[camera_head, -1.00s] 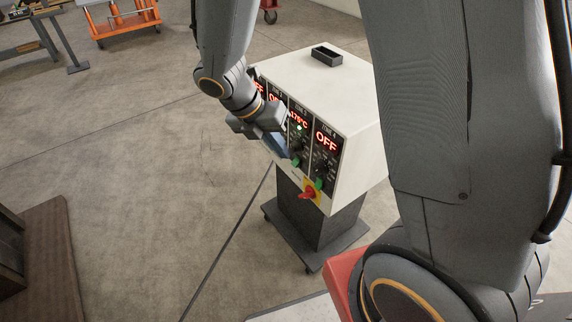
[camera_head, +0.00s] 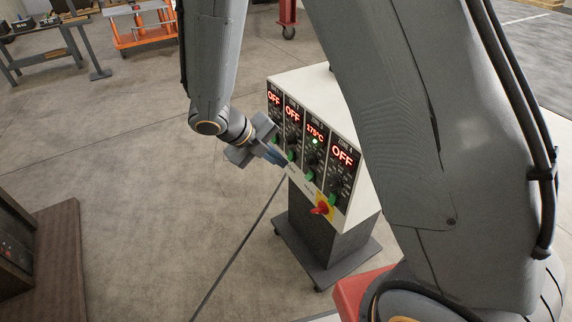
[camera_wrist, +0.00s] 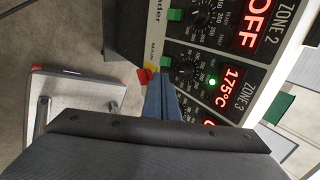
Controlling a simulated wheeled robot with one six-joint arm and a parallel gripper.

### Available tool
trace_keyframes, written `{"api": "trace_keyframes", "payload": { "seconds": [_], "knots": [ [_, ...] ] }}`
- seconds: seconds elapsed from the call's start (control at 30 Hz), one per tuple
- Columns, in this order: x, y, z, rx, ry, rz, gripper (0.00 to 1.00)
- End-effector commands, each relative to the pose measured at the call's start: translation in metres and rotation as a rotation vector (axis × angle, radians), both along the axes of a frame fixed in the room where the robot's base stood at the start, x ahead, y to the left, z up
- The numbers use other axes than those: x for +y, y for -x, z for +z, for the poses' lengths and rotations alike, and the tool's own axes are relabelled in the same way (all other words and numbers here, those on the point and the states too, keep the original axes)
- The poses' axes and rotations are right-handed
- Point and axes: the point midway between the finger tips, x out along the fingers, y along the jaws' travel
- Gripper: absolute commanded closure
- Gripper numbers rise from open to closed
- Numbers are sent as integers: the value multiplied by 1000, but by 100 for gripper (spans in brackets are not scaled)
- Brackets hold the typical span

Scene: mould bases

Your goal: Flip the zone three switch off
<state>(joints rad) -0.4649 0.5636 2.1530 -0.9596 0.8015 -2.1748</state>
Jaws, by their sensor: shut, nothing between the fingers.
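The zone 3 panel is on the front of the control box (camera_head: 362,165). Its display (camera_head: 315,133) reads 175°C and its green lamp (camera_head: 315,141) is lit; both also show in the wrist view, the display (camera_wrist: 234,82) and the lamp (camera_wrist: 211,80). The green zone 3 switch (camera_head: 310,175) sits low on the panel; in the wrist view the green switch (camera_wrist: 166,62) is just beyond my fingertips. My gripper (camera_head: 284,163) is shut and empty, its blue fingers pointing at the lower panel. In the wrist view, I cannot tell whether its fingertips (camera_wrist: 161,77) touch the switch.
The zone 1, 2 and 4 displays read OFF; a green switch (camera_head: 292,155) is under zone 2 and another (camera_head: 332,198) under zone 4. A red main switch (camera_head: 321,208) on a yellow plate is below them. Open floor (camera_head: 150,180) lies left of the box.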

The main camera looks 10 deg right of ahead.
Motion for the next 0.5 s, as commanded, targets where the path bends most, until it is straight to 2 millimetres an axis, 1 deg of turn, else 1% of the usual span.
{"api": "trace_keyframes", "payload": {
  "seconds": [0.03,0.3,0.5],
  "knots": [
    [-6,0,-8,4,2,-2,100],
    [-36,-10,-51,5,1,-4,100],
    [-56,-17,-79,2,1,-3,100]
  ]
}}
